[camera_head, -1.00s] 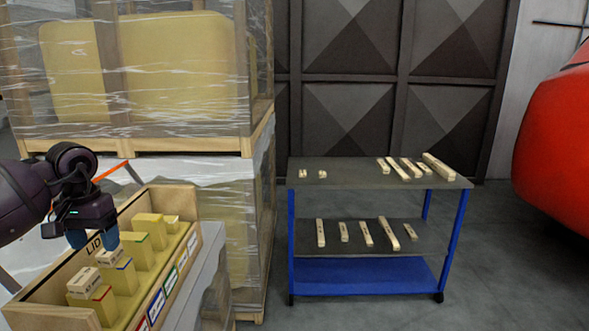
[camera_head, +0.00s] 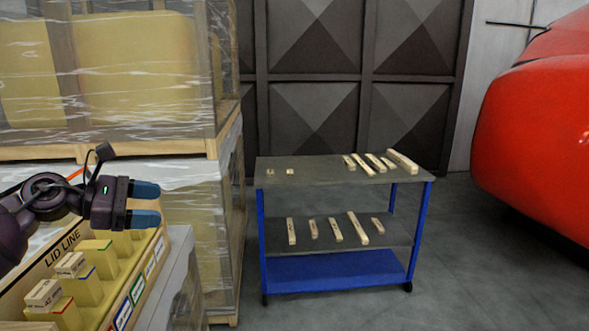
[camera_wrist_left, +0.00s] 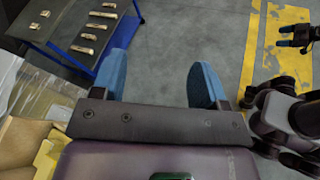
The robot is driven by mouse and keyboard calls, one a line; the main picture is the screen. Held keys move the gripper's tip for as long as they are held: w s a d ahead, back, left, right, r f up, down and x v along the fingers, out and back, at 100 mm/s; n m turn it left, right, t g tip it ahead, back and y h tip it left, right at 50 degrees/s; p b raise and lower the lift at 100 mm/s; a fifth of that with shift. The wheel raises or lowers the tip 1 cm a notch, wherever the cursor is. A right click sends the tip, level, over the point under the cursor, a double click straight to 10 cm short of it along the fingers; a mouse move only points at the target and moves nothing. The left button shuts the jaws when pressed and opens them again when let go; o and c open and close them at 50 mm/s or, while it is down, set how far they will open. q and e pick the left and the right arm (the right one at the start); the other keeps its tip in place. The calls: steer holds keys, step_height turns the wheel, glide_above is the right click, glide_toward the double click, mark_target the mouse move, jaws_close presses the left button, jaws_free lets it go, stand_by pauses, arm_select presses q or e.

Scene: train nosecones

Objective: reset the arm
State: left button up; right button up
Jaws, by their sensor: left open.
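My left gripper (camera_head: 158,204) is open and empty. In the head view its two blue fingers point right, above the wooden box (camera_head: 164,240) marked "LID LINE". In the left wrist view this gripper (camera_wrist_left: 158,68) shows its blue fingers wide apart with only grey floor between them. Another dark gripper with blue tips, my right one (camera_wrist_left: 298,40), shows at the upper right of the left wrist view.
The box holds several yellow blocks (camera_head: 88,290). A blue cart (camera_head: 345,272) with dark shelves carries several pale wooden bars. Wrapped pallets (camera_head: 110,80) stand behind the left arm. A red train nose (camera_head: 535,130) is at the right. The floor (camera_head: 475,270) between is clear.

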arm_select(q)
steer(key=s+f+m+t+y, duration=0.2)
steer(key=f+m+t+y, duration=0.15)
steer(key=f+m, duration=0.55)
steer(key=s+a+f+m+t+y, duration=0.15)
steer(key=f+m+t, duration=0.25)
steer(key=m, duration=0.9)
steer(key=s+f+m+t+y, duration=0.1)
steer(key=f+m+t+y, duration=0.2)
steer(key=f+m, duration=0.6)
steer(key=s+d+f+n+g+y, duration=0.1)
steer(key=s+f+n, duration=0.4)
steer(key=s+f, duration=0.5)
steer(key=s+d+f+n+g+y, duration=0.1)
steer(key=s+f+n+g+y, duration=0.2)
steer(key=s+f, duration=0.8)
steer(key=s+n+g, duration=0.2)
steer(key=s, duration=0.2)
steer(key=shift+s+d+y, duration=0.15)
steer(key=shift+s+y, duration=0.15)
steer(key=shift+y, duration=0.1)
